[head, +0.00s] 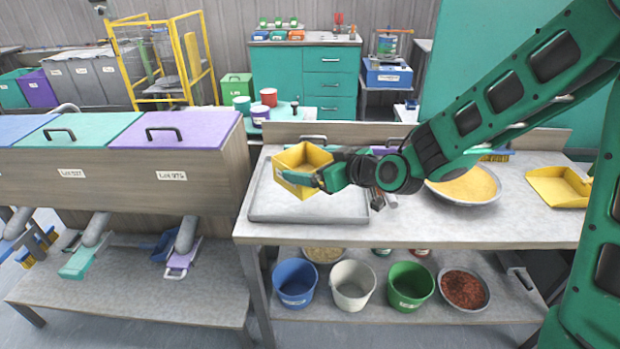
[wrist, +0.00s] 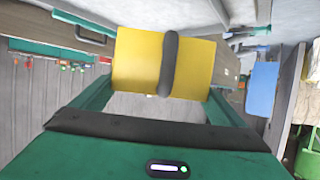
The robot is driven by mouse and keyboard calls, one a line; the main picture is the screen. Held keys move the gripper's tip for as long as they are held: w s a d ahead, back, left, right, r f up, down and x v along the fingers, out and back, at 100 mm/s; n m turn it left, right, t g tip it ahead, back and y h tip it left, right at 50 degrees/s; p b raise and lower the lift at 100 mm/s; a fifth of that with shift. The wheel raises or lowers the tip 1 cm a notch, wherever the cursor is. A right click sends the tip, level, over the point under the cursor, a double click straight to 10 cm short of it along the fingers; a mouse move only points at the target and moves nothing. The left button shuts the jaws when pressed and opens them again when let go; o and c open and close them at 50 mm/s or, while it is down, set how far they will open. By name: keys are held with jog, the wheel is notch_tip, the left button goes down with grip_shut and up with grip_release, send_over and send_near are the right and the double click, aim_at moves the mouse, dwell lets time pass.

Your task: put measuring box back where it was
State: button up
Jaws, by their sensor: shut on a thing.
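The yellow measuring box (head: 297,162) is open-topped and held above the grey tray (head: 275,213) on the bench. My gripper (head: 326,180) is shut on it at its right side. In the wrist view the box (wrist: 135,62) fills the space ahead of my gripper (wrist: 168,90), with a dark handle-like bar (wrist: 170,62) across it. The inside of the box looks empty in the head view, but its near part is partly hidden. I cannot tell the exact gap between the box and the tray.
A bowl of yellow powder (head: 468,186) and a yellow dustpan (head: 560,187) are right on the bench. Lidded bins (head: 180,131) stand left. Buckets (head: 352,285) are on the lower shelf. Bare bench (head: 440,231) shows along the front.

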aim_at(310, 163)
jog(key=w+f, duration=0.2)
jog(key=w, duration=0.1)
jog(key=w+f, duration=0.2)
jog(key=w, duration=0.1)
jog(key=w+a+f, duration=0.1)
jog(key=w+f, duration=0.1)
jog(key=w, duration=0.2)
jog(key=shift+f, duration=2.05)
jog(key=shift+f, duration=0.15)
jog(key=o, duration=1.4)
jog(key=v, duration=1.2)
jog(key=shift+d, duration=0.1)
